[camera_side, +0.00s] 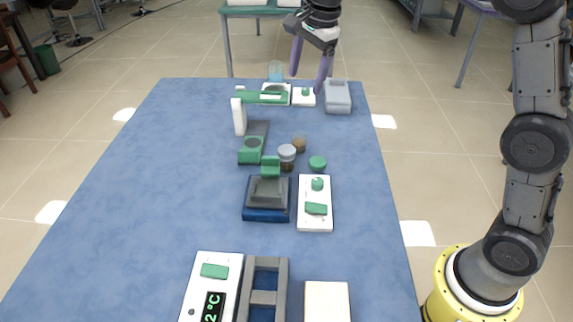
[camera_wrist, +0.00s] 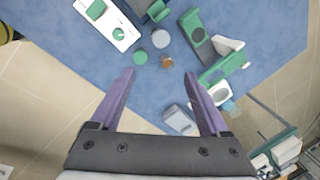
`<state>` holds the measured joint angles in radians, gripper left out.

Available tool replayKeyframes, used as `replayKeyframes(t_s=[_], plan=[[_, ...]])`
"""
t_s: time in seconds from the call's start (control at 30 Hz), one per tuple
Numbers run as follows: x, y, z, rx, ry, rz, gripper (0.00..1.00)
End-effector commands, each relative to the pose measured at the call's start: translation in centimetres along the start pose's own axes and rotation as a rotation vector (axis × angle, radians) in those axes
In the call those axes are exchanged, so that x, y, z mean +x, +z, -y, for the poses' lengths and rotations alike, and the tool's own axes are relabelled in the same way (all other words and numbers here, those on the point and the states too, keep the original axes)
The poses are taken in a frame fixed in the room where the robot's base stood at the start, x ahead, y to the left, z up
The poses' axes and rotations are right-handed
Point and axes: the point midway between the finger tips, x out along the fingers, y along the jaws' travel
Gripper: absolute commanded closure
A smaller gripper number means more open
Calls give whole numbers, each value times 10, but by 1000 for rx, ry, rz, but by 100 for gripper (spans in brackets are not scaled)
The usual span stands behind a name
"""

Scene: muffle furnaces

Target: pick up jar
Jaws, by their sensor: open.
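Small round containers stand together mid-table, and I cannot tell which is the jar. One has a grey lid and dark brown body (camera_side: 287,154); its lid shows in the wrist view (camera_wrist: 160,38). A small brown one (camera_side: 299,143) is just behind it and also shows in the wrist view (camera_wrist: 167,62). A green-topped one (camera_side: 317,163) stands to the right, and also shows in the wrist view (camera_wrist: 140,57). My gripper (camera_side: 305,83) is open and empty, above the table's far edge, behind them. In the wrist view its purple fingers (camera_wrist: 160,75) are spread wide.
A green-and-white microscope-like device (camera_side: 240,116) stands left of the containers. A dark-blue-based device (camera_side: 267,198) and a white hotplate-like box (camera_side: 315,218) are in front. A grey container (camera_side: 337,97) sits at the far right corner. The left of the blue table (camera_side: 130,190) is clear.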

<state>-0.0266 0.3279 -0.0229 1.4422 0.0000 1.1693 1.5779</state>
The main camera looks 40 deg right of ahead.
Motion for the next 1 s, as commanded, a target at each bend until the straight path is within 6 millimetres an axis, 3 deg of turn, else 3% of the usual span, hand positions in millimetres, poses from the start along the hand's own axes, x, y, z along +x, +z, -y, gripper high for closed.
replayKeyframes(t_s=[0.03, 0.13, 0.33, 1.0], plan=[[24, 1, 12, 18, 33, 0, 21], [65, 4, 27, 32, 86, -1, 21], [133, 7, 32, 23, 181, -3, 21], [234, 7, 6, 19, 227, -4, 21]])
